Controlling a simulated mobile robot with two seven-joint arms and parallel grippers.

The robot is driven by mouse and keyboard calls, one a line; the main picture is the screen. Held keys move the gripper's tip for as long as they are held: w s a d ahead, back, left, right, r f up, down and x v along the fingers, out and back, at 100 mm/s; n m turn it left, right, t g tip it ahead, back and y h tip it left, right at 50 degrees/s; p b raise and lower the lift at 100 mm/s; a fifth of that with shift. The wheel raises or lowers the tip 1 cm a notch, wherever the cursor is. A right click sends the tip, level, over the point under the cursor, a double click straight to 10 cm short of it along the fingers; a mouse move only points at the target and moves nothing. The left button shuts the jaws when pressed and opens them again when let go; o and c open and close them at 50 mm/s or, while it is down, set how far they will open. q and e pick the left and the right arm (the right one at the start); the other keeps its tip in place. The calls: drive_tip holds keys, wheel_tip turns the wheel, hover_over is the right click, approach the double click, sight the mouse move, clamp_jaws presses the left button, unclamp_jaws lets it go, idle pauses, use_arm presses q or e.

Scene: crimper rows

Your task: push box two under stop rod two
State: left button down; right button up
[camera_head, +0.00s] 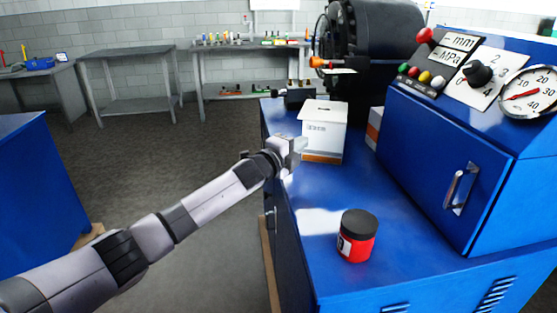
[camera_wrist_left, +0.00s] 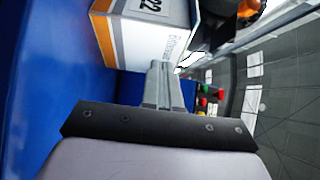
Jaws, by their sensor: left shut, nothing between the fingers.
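A white box (camera_head: 323,133) with an orange stripe stands upright on the blue bench top, toward its back left. It also fills the upper part of the left wrist view (camera_wrist_left: 150,42). A second white and orange box (camera_head: 374,128) stands behind it to the right, partly hidden. My left gripper (camera_head: 297,147) is shut and empty at the first box's near left side. Its fingers (camera_wrist_left: 160,78) point at the box in the wrist view; I cannot tell if they touch. I cannot make out a stop rod. My right gripper is out of view.
A red jar (camera_head: 357,237) with a dark lid stands on the bench's front part. A blue control cabinet (camera_head: 440,155) with a handle and gauge borders the right. A dark machine (camera_head: 372,45) rises behind the boxes. Bare bench lies between jar and box.

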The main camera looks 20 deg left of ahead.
use_arm(q)
drive_tip(key=shift+s+a+f, duration=0.15)
drive_tip(key=shift+s+a, duration=0.15)
drive_tip(key=shift+s, duration=0.15)
drive_tip(key=v, duration=0.8)
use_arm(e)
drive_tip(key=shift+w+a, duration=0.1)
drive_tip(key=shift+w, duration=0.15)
use_arm(q)
drive_tip(key=shift+w, duration=0.1)
